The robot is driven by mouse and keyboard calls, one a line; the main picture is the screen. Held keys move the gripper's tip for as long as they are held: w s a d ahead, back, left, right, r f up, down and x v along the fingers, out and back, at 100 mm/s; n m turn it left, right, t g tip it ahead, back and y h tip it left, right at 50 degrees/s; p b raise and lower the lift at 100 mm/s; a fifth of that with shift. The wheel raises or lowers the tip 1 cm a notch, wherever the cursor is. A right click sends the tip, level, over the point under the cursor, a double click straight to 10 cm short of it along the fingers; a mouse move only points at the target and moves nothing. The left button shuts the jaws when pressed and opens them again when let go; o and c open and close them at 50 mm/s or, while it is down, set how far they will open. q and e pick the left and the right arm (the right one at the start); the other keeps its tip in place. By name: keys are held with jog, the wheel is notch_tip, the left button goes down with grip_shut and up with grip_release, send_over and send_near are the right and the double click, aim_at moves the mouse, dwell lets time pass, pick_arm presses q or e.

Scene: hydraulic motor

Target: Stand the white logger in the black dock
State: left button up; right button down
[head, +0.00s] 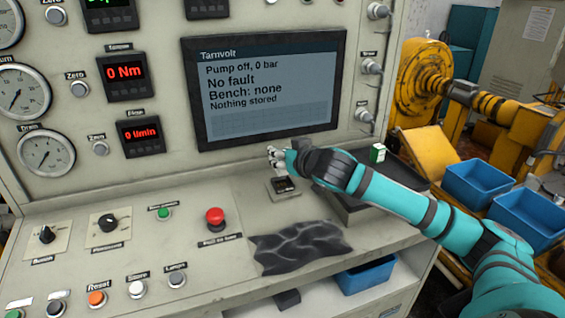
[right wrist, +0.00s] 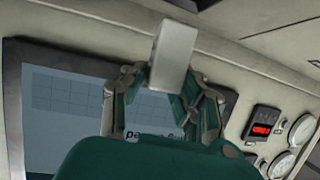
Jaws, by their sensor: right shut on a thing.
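The black dock (head: 284,188) sits on the console's sloped desk below the screen, with a light rim around a dark recess. My right gripper (head: 276,157) is just above the dock in the head view. In the right wrist view my right gripper (right wrist: 165,92) is shut on the white logger (right wrist: 174,52), a pale block that sticks out past the fingertips. In the head view the logger is small and hard to tell from the pale fingers. I cannot tell whether it touches the dock. My left gripper is not in view.
A screen (head: 264,88) stands close behind my right gripper. A red mushroom button (head: 215,217) is left of the dock, and a crumpled dark cloth (head: 298,247) lies in front. A green-and-white carton (head: 377,153) stands beyond my right forearm, by a dark tray (head: 408,172).

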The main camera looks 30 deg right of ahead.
notch_tip(320, 180, down, 3)
dwell(0.3)
jog(key=shift+s+f, duration=0.1)
jog(key=shift+f, duration=0.2)
jog(key=c, duration=1)
grip_release()
jog(key=shift+r, duration=0.1)
